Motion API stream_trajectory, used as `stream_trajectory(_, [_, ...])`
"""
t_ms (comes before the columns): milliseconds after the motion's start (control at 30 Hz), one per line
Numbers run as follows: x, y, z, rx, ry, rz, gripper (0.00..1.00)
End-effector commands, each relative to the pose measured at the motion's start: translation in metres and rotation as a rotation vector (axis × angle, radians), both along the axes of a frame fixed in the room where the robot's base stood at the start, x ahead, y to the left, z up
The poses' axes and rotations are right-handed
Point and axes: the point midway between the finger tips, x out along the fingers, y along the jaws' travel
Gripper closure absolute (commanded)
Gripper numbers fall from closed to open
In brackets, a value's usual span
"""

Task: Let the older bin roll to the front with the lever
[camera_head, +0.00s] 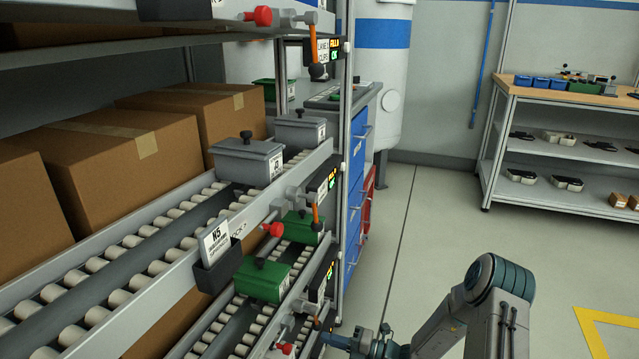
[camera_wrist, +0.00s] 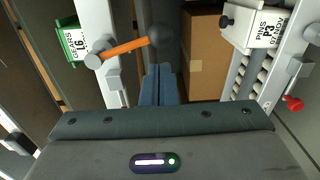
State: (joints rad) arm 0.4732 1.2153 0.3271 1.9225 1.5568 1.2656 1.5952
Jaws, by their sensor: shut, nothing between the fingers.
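In the wrist view my gripper (camera_wrist: 159,72) is shut and empty, its fingertips just below the dark ball end of an orange lever (camera_wrist: 125,48); I cannot tell whether they touch. In the head view part of my gripper (camera_head: 340,342) shows at the bottom, near the lowest orange lever (camera_head: 322,312). Other orange levers show at the middle lane (camera_head: 316,216) and top lane (camera_head: 313,46). Two green bins, one nearer (camera_head: 262,280) and one farther (camera_head: 298,227), sit on the lower rollers. A grey bin (camera_head: 248,162) sits above. Which bin is older is not readable.
The wrist view shows a pale bin marked P3 (camera_wrist: 255,25), a green bin marked L6 (camera_wrist: 77,43) and a red knob (camera_wrist: 292,103). Cardboard boxes (camera_head: 125,155) fill the rack. A shelf bench (camera_head: 560,95) stands at the back right. Floor between is clear.

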Motion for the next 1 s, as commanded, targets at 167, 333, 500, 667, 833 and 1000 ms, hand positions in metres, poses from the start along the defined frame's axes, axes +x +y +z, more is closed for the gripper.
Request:
stream_trajectory(167, [-0.007,-0.013,0.001,-0.001,0.001,-0.001,1.00])
stream_trajectory(333, [-0.014,-0.025,0.001,0.000,0.002,0.000,1.00])
stream_trajectory(500, [-0.020,-0.037,0.001,0.000,0.001,-0.001,1.00])
stream_trajectory(667, [-0.024,-0.044,0.000,0.000,0.001,0.000,1.00])
stream_trajectory(833, [-0.025,-0.045,0.000,0.000,0.001,0.001,1.00])
stream_trajectory(1000, [-0.025,-0.044,0.002,-0.004,-0.004,0.005,1.00])
